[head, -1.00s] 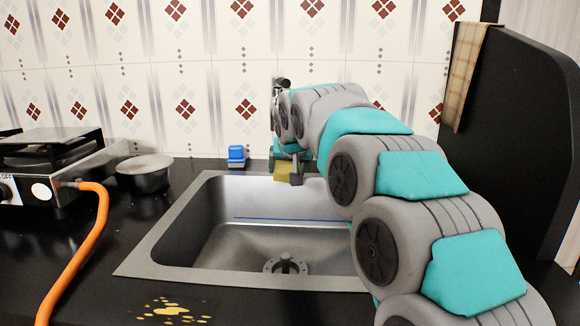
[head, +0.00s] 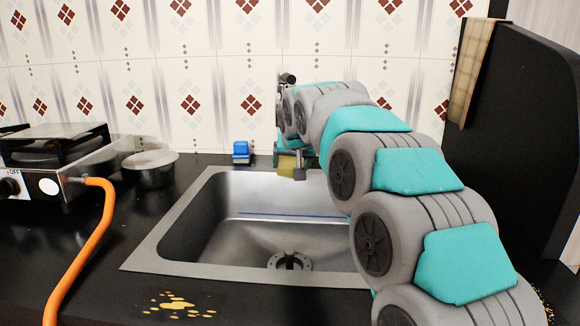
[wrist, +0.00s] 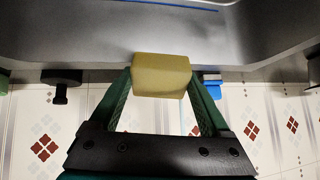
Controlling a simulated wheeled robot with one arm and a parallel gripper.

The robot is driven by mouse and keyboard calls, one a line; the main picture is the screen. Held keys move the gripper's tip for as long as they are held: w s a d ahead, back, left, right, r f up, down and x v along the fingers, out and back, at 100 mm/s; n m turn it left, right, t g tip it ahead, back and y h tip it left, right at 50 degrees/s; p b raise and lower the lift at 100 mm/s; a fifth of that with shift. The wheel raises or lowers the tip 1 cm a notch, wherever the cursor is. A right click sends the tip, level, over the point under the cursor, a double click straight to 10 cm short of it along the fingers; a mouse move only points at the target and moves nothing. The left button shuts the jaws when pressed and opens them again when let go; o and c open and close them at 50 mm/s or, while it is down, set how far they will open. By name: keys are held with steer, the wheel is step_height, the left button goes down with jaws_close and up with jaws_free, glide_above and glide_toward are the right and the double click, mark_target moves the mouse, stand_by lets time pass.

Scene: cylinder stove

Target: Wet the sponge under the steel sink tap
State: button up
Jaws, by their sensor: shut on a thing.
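The yellow sponge (head: 287,166) is at the back edge of the steel sink (head: 190,215), beside a grey downward piece (head: 299,173) that looks like the tap's spout end. In the wrist view the sponge (wrist: 162,76) sits between the green fingers of my gripper (wrist: 160,88), which is shut on it. In the head view my gripper (head: 279,150) is partly hidden behind my arm. A dark tap part (head: 288,78) shows on the wall above it; most of the tap is hidden. I see no water on the sponge.
A blue object (head: 241,151) stands behind the sink. A metal pot (head: 150,170) and a stove (head: 55,165) with an orange hose (head: 85,255) are at the left. A dark panel (head: 525,140) rises at the right. The sink basin is empty around its drain (head: 289,261).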

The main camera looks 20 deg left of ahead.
steer(key=s+d+b, duration=0.3)
steer(key=s+d, duration=0.1)
steer(key=s, duration=0.2)
steer(key=shift+s, duration=0.2)
stand_by(0.4)
steer(key=shift+s, duration=0.1)
stand_by(1.1)
steer(key=v, duration=0.6)
steer(key=shift+s+d, duration=0.15)
steer(key=shift+d, duration=0.25)
